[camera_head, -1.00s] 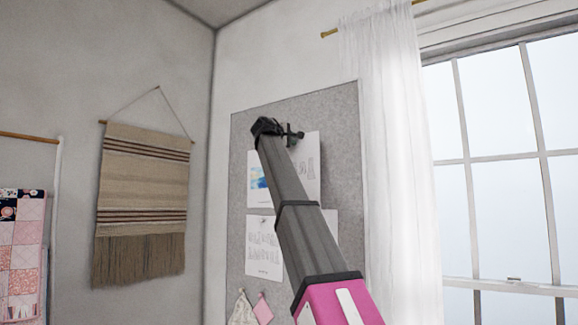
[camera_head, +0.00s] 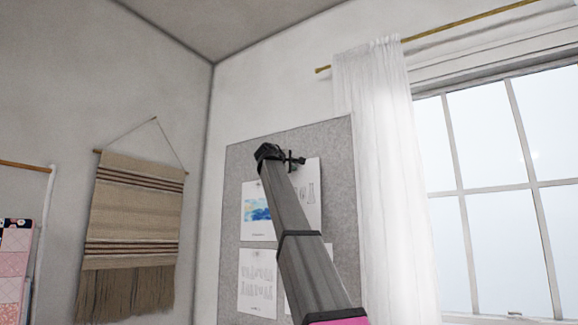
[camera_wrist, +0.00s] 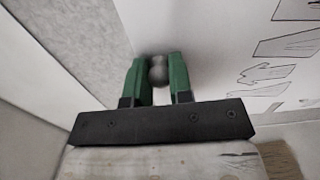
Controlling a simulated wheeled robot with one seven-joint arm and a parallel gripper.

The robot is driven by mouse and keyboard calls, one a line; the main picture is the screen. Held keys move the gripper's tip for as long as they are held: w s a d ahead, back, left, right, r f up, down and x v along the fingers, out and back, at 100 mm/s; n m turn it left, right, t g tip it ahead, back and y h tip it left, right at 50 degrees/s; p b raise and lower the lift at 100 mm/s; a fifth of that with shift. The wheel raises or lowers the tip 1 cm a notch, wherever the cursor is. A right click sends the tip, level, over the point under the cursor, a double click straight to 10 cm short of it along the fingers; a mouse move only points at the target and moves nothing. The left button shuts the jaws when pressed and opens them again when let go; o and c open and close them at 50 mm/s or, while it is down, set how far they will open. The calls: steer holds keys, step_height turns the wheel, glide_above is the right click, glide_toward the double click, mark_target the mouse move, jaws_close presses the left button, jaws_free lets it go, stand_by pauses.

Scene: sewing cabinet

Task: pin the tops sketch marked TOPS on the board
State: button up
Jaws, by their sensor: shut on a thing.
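My gripper (camera_head: 292,160) is at the upper part of the grey pinboard (camera_head: 335,145), at the top of a white sheet with line drawings (camera_head: 310,198). In the wrist view its green fingers (camera_wrist: 158,75) are shut on a small grey round-headed thing, which looks like a pin (camera_wrist: 158,72). The sheet (camera_wrist: 225,20) with drawn garment pieces lies behind and right of the fingers. I cannot tell whether the pin touches it. No TOPS label is readable. My arm hides part of the board.
A sheet with a blue picture (camera_head: 257,212) and a lower sheet of drawings (camera_head: 257,282) hang on the board's left. A white curtain (camera_head: 385,190) and window (camera_head: 490,170) stand right. A woven hanging (camera_head: 135,225) is on the left wall.

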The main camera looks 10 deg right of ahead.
steer(key=shift+x, duration=4.4)
steer(key=shift+w+d, duration=0.3)
steer(key=shift+w, duration=0.05)
steer(key=o, duration=0.9)
steer(key=shift+s, duration=0.1)
steer(key=v, duration=1)
steer(key=shift+s+a, duration=0.25)
